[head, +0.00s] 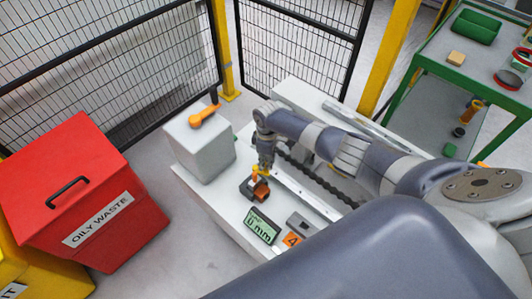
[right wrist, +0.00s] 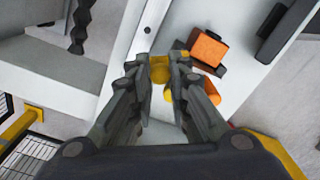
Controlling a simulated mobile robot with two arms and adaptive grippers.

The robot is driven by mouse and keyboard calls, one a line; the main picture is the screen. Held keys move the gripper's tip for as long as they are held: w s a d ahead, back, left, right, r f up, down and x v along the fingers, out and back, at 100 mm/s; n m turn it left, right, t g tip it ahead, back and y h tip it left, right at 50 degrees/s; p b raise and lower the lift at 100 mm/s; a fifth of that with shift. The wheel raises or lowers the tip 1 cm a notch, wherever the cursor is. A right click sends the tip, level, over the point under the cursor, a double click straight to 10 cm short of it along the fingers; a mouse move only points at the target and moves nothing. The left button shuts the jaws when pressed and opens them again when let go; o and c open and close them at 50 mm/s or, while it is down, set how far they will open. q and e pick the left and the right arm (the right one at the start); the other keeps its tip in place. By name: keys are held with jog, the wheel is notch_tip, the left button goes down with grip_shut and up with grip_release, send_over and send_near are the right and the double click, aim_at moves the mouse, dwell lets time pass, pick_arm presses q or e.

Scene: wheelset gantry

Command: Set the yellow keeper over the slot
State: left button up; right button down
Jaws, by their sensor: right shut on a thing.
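My right gripper (head: 265,170) reaches down over the white bench, and its fingers are closed on the small yellow keeper. In the right wrist view the keeper (right wrist: 160,72) sits between the fingertips (right wrist: 160,68). A dark block with orange faces (head: 257,188) is just below the gripper in the head view. In the right wrist view an orange-topped dark block (right wrist: 207,50) lies right beside the fingertips. The slot is not clearly seen, and I cannot tell whether the keeper touches anything beneath it. My left gripper is not in view.
On the bench (head: 212,208) are a display reading mm (head: 262,226), an orange tag marked 4 (head: 292,239), a grey box with an orange handle (head: 201,146) and a dark threaded bar (head: 325,180). A red oily waste bin (head: 90,190) stands left; a green cart (head: 425,125) stands right.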

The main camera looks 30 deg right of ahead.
jog(key=m+p, duration=0.1)
jog(key=s+m+p, duration=0.1)
jog(key=m, duration=0.1)
jog(key=shift+a+r, duration=0.15)
jog(key=shift+a, duration=0.2)
jog(key=shift+s+a+m+p, duration=0.15)
jog(key=shift+m+p, duration=0.25)
jog(key=shift+m, duration=0.2)
jog(key=shift+s+a+m+p, duration=0.15)
jog(key=shift+m+p, duration=0.2)
jog(key=shift+m, duration=0.25)
jog(key=c, duration=1.5)
grip_release()
